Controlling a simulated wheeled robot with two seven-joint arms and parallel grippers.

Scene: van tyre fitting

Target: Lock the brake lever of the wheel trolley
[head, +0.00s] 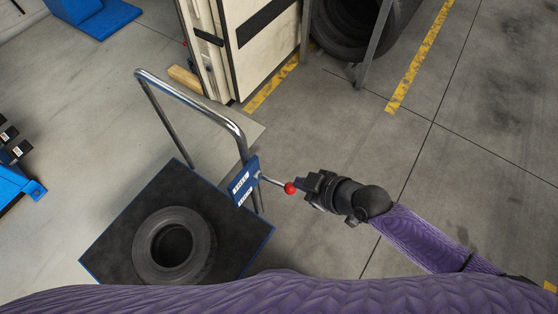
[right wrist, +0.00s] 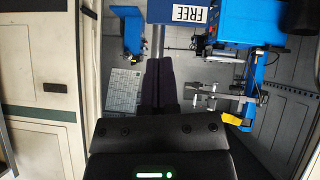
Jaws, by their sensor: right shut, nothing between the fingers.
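The wheel trolley has a black platform (head: 112,252) with a blue rim and a chrome push handle (head: 190,100). A blue bracket plate (head: 243,182) with two white labels sits on the handle's right post. The brake lever (head: 272,181) sticks out rightward from the plate and ends in a red ball knob (head: 290,188). My right gripper (head: 301,186) is shut and empty, its tip right beside the knob; I cannot tell whether they touch. In the right wrist view, a label reading FREE (right wrist: 190,14) shows on the blue plate; the knob is not visible there. My left gripper is out of view.
A tyre (head: 146,245) lies flat on the platform. A pale cabinet (head: 262,50) and a rack with a dark tyre (head: 350,25) stand behind the trolley. Blue equipment (head: 12,185) is at the left edge. The floor to the right is clear, with yellow lines (head: 420,60).

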